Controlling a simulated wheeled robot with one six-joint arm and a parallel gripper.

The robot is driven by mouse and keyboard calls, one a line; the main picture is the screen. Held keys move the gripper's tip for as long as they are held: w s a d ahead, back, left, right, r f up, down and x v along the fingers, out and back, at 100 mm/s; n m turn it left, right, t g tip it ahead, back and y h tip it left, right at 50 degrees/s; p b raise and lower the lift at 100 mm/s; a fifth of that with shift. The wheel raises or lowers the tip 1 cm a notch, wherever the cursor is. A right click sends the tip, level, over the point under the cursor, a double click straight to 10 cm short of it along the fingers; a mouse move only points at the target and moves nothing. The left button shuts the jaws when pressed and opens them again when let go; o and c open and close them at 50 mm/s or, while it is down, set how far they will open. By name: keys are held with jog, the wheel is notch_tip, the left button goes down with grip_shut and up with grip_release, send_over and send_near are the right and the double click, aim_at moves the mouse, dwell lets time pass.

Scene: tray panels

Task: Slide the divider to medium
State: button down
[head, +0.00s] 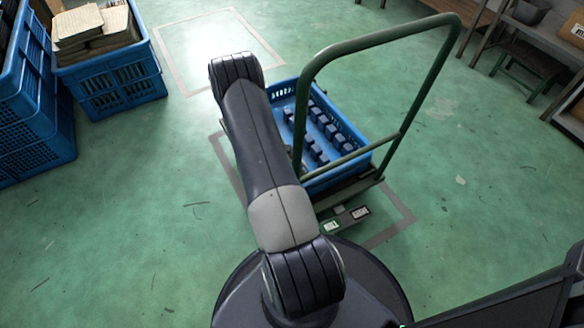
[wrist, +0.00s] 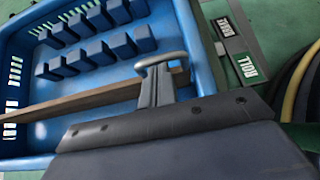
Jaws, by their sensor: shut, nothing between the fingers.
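The blue tray (head: 361,137) sits on a trolley, partly behind my arm. It also shows in the wrist view (wrist: 207,62), with rows of blue blocks (wrist: 95,50) inside. A brown strip (wrist: 85,102), which looks like the divider, runs slantwise across the tray, apart from the blocks. My gripper (wrist: 160,66) is shut and empty, its fingers together. In the picture it overlaps the right part of the strip; I cannot tell whether they touch. My gripper is hidden in the head view, and I cannot make out the strip there. No medium mark is readable.
The trolley's green handle (head: 405,125) arches up at the right of my arm. Small labels (wrist: 250,66), one reading ROLL, lie beside the tray. Blue crates (head: 112,82) stand at the left, and a bench (head: 528,62) at the upper right.

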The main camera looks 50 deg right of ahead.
jog(key=shift+a, duration=0.1)
jog(key=a+f+p+v, duration=0.1)
jog(key=f+p+v, duration=0.1)
jog(key=v, duration=1)
jog(key=shift+w+a, duration=0.35)
jog(key=shift+a, duration=0.2)
jog(key=d+r+b+x, duration=0.1)
jog(key=x, duration=1)
jog(key=shift+s+d, duration=0.3)
jog(key=shift+d, duration=0.1)
jog(key=shift+d+r, duration=0.1)
jog(key=shift+r, duration=0.05)
